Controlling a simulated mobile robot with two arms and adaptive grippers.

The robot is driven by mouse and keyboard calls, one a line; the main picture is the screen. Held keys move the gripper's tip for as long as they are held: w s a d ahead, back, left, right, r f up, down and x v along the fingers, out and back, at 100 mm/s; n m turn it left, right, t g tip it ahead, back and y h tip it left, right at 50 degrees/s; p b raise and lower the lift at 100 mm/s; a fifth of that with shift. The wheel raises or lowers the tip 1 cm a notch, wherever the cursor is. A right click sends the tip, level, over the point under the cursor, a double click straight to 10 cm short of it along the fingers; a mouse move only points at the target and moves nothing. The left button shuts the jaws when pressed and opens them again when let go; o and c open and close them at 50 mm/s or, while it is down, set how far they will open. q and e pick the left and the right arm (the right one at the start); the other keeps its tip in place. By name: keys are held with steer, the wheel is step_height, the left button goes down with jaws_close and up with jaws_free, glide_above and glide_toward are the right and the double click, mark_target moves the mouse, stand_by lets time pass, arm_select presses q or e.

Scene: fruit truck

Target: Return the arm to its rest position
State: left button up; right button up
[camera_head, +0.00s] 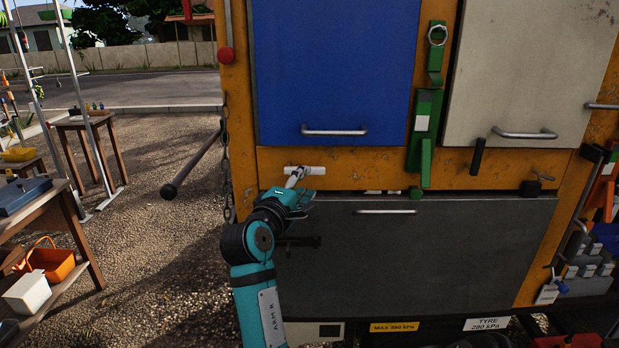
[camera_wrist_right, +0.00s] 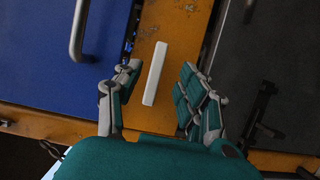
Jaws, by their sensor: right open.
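My right arm reaches up from the bottom of the head view. Its teal gripper (camera_head: 298,182) is at the orange frame strip (camera_head: 350,168) of the truck, by a short white bar (camera_head: 314,170). In the right wrist view the gripper (camera_wrist_right: 162,82) is open, with one finger on each side of the white bar (camera_wrist_right: 156,72). A gap shows between the bar and each finger, so it holds nothing. My left gripper is not in view.
A blue door (camera_head: 335,70) is above the gripper and a dark grey panel (camera_head: 420,250) below it. A grey rod (camera_head: 192,160) sticks out at the left. A green latch (camera_head: 426,120) is at the right. Gravel lies open between the truck and the wooden tables (camera_head: 60,200).

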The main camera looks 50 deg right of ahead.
steer(key=shift+v, duration=1.15)
steer(key=shift+f, duration=0.1)
